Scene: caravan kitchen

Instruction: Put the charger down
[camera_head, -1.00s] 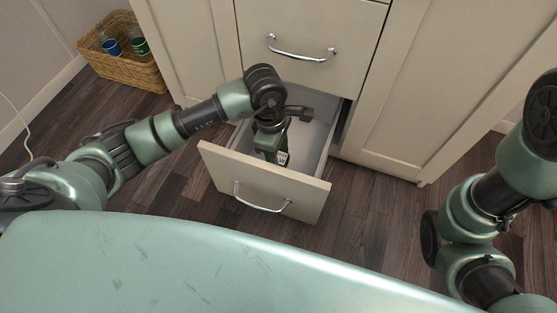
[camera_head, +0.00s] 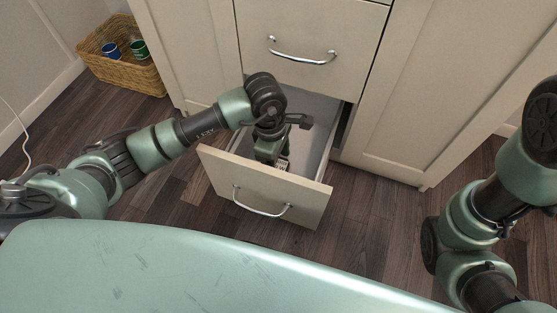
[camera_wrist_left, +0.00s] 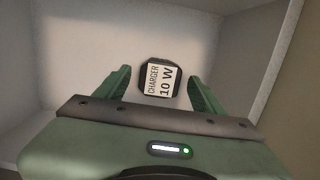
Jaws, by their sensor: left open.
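The charger (camera_wrist_left: 160,79) is a small dark block with a white label reading "CHARGER 10 W". In the left wrist view it lies on the pale floor of the open drawer, between and beyond my left gripper's fingers. My left gripper (camera_wrist_left: 160,88) is open, with a visible gap on both sides of the charger. In the head view my left gripper (camera_head: 281,163) reaches down into the open drawer (camera_head: 265,187). A small pale patch, perhaps the charger's label, shows at its fingertips there. My right arm is at the right edge of the head view, but its gripper is out of sight.
The drawer is pulled out below a closed drawer (camera_head: 305,40) in a cream cabinet. A wicker basket (camera_head: 124,70) with a blue cup (camera_head: 111,50) and a green cup (camera_head: 139,49) stands at the back left. The wooden floor (camera_head: 375,220) to the right of the drawer is clear.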

